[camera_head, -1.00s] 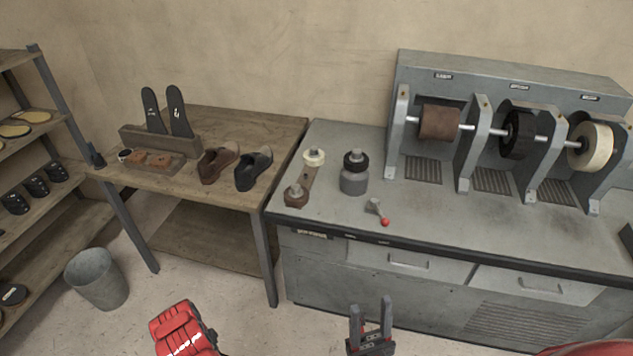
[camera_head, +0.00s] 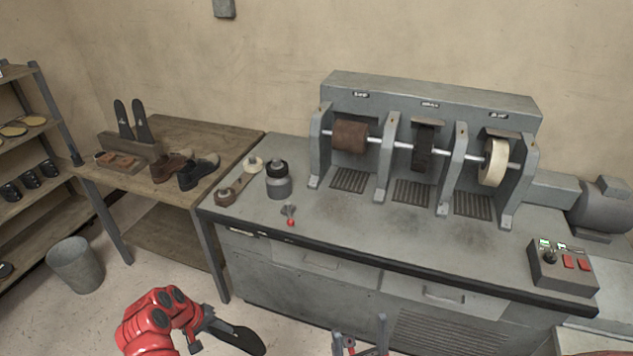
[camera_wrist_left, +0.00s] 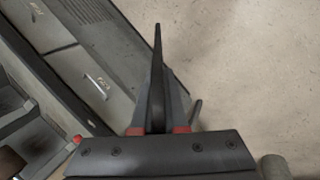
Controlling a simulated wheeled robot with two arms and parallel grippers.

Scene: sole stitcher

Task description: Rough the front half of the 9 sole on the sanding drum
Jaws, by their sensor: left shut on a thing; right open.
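A dark sole (camera_head: 246,340) is in my left gripper (camera_head: 215,326), low in front of the bench and apart from it. In the left wrist view the sole (camera_wrist_left: 157,75) stands edge-on between the two fingers; its size mark cannot be read. The brown sanding drum (camera_head: 350,136) is the leftmost wheel on the grey machine, beyond and to the right of the sole. My right gripper (camera_head: 361,342) is open and empty at the bottom edge.
The machine also carries a black brush (camera_head: 423,147) and a cream wheel (camera_head: 494,162). A control box (camera_head: 563,266) sits at the bench's right. A jar (camera_head: 278,180) and a red-tipped lever (camera_head: 290,217) stand left. Two soles (camera_head: 142,121) stand in a rack.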

